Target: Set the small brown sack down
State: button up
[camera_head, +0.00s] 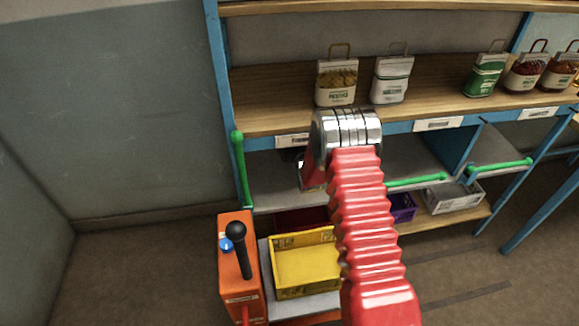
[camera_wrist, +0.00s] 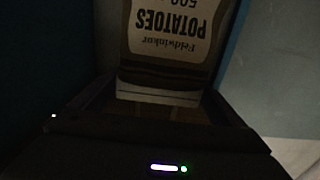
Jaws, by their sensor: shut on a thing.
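The small brown sack (camera_wrist: 170,62) shows at the top of the wrist view, cut off by the frame. Its pale label reads "Feldwinkar POTATOES", upside down in the picture. My gripper (camera_wrist: 162,108) is dark, with a jaw at each side of the sack's lower end, and is shut on it. In the head view my red arm and its silver joint hide most of the gripper. A small pale patch shows just left of the arm, in front of the grey lower shelf; I cannot tell if it is the sack. What lies under the sack is hidden.
A wooden shelf (camera_head: 270,98) carries several sacks, including a yellow-filled one (camera_head: 337,80), a white one (camera_head: 391,80) and a green one (camera_head: 485,75). A grey shelf (camera_head: 270,188) lies below. A yellow crate (camera_head: 305,292) stands front left. Green rails (camera_head: 241,165) and blue posts border the shelves.

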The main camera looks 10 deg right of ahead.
jog(key=shift+f, duration=3)
jog(key=shift+f, duration=1.9)
jog(key=o, duration=1.7)
jog(key=shift+f, duration=0.15)
jog(key=shift+s, duration=0.1)
jog(key=s, duration=1.2)
